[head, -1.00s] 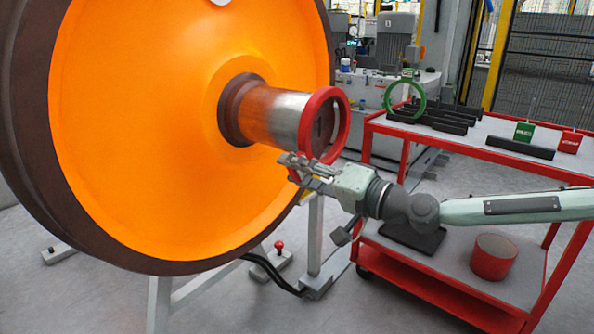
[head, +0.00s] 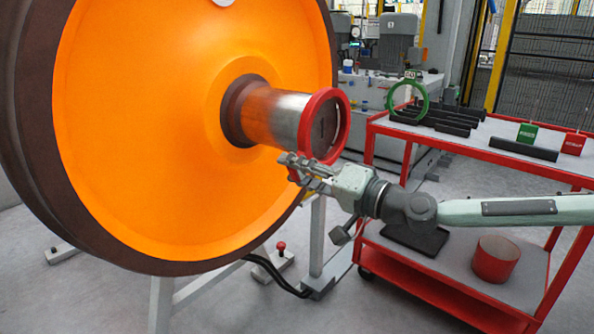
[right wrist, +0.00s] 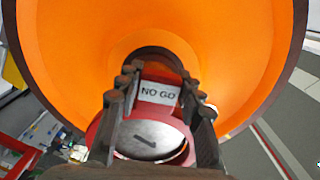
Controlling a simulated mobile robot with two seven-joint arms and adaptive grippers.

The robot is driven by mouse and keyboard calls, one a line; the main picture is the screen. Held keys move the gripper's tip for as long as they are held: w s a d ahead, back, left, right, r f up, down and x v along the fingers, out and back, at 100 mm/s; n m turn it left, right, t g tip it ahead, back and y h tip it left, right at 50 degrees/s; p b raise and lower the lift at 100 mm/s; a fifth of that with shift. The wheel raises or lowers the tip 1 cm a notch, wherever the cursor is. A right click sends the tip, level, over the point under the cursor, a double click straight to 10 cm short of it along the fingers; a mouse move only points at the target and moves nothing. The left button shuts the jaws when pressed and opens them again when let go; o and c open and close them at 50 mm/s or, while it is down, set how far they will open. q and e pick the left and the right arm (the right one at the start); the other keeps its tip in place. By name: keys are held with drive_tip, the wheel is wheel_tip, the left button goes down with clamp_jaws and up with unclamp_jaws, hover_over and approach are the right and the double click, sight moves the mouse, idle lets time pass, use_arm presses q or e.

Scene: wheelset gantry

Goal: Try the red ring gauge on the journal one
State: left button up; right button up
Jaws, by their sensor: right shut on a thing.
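The red ring gauge (head: 343,118) is upright at the free end of the bare metal journal (head: 285,118), which sticks out of the orange wheel (head: 150,110). In the right wrist view a tag on the gauge (right wrist: 158,93) reads NO GO, and the journal's end face (right wrist: 150,140) shows through the ring. I cannot tell whether the ring is around the journal's end or just in front of it. My right gripper (head: 297,164) is shut on the lower edge of the red gauge; its fingers (right wrist: 158,100) flank the tag. My left gripper is not in view.
A red cart (head: 475,145) stands at the right with a green ring gauge (head: 408,100), black bars, and small green (head: 527,133) and red (head: 573,143) blocks on top. A red cylinder (head: 496,260) is on its lower shelf. A stand (head: 318,235) is beneath the wheel.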

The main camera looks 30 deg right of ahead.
drive_tip(key=shift+s+d, duration=0.1)
drive_tip(key=shift+s, duration=0.15)
drive_tip(key=shift+s+d, duration=0.1)
drive_tip(key=shift+s, duration=0.05)
drive_tip(key=shift+s+d+f+b, duration=0.2)
drive_tip(key=shift+s+b, duration=0.15)
drive_tip(key=shift+b, duration=0.25)
drive_tip(key=shift+b+v, duration=0.9)
drive_tip(key=shift+v, duration=0.1)
drive_tip(key=shift+r+v, duration=0.25)
drive_tip(key=shift+v, duration=1)
